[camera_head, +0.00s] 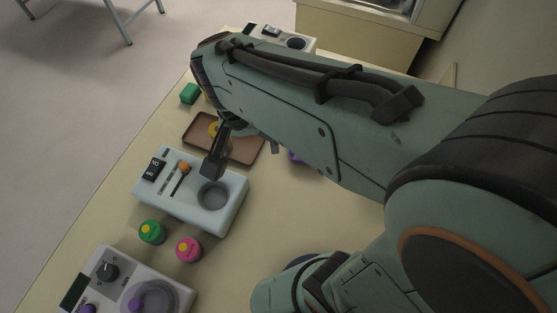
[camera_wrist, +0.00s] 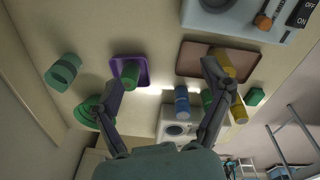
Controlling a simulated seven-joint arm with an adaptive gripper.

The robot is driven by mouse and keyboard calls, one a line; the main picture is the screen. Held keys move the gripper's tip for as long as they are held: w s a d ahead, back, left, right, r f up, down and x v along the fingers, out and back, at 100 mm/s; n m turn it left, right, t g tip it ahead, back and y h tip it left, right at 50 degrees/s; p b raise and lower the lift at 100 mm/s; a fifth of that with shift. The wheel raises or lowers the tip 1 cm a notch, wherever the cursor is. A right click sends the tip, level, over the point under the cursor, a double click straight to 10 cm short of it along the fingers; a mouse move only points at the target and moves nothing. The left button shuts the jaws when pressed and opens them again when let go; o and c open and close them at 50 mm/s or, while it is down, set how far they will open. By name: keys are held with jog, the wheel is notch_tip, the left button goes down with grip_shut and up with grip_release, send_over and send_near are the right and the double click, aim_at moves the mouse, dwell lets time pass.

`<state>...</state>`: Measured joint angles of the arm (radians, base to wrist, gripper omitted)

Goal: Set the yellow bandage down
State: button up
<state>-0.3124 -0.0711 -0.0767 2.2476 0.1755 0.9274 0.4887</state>
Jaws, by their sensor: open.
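A yellow roll, which looks like the yellow bandage (camera_wrist: 224,63), lies on the brown tray (camera_wrist: 188,58) in the wrist view. In the head view a bit of yellow (camera_head: 214,129) shows on the brown tray (camera_head: 248,153), partly hidden by my arm. My gripper (camera_wrist: 165,76) is open, with its fingers wide apart and nothing between the tips. Its right finger in the wrist view overlaps the edge of the yellow roll; I cannot tell whether they touch. A second yellow cylinder (camera_wrist: 238,110) stands past the tray.
A purple tray (camera_wrist: 144,80) holds a green roll (camera_wrist: 131,72). A switch box (camera_head: 226,213) with a round recess sits beside the brown tray. Green (camera_head: 152,231) and pink (camera_head: 188,249) pots stand near it. A green block (camera_head: 190,94) lies near the table edge.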

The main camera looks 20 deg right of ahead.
jog(key=s+d+r+n+y, duration=0.1)
jog(key=s+n, duration=0.4)
jog(key=s, duration=0.7)
jog(key=shift+s+d+r+n+g+y, duration=0.15)
jog(key=shift+s+d+n+g+y, duration=0.05)
jog(key=shift+s+n+g+y, duration=0.2)
